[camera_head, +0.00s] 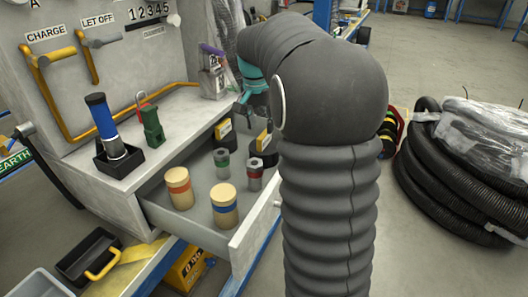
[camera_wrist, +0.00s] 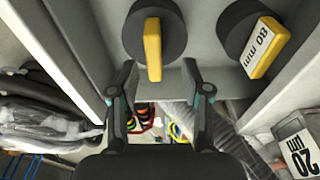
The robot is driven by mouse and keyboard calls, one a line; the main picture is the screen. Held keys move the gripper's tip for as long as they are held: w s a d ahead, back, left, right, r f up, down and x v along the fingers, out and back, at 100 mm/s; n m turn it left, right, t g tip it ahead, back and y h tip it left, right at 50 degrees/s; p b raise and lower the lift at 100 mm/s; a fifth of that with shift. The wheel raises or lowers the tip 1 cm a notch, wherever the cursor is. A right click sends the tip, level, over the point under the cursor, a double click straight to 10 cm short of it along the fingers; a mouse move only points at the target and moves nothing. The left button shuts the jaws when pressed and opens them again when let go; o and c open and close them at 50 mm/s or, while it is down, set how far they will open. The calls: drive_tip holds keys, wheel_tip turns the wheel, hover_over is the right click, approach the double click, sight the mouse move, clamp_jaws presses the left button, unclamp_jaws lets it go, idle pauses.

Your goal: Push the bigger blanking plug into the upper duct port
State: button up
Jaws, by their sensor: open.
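Two dark round blanking plugs with yellow handles stand in the open drawer (camera_head: 240,243). One plug (camera_wrist: 133,38) is at the top centre of the wrist view, its handle pointing toward my gripper. The other plug (camera_wrist: 230,30) is to its right, with "80 mm" on its handle. In the head view the plugs are partly hidden by my arm. I cannot tell surely which is bigger. My gripper (camera_wrist: 158,70) is open and empty; the first plug's handle end appears between its fingertips, at a height I cannot judge. It shows partly in the head view (camera_head: 253,106). No duct port shows.
The drawer also holds an orange-banded cylinder (camera_head: 179,188), a blue-banded cylinder (camera_head: 224,206) and two smaller metal fittings. A blue-handled tool (camera_head: 102,118) and a green item (camera_head: 152,124) stand on the counter. Black coiled hose (camera_head: 440,185) lies on the floor at right.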

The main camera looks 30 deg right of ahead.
sight(264, 133)
drive_tip(key=shift+d+f, duration=0.2)
drive_tip(key=shift+f, duration=0.65)
drive_tip(key=shift+d+f, duration=0.2)
drive_tip(key=shift+f, duration=0.65)
drive_tip(key=shift+d+f, duration=0.2)
drive_tip(key=shift+f, duration=0.65)
clamp_jaws()
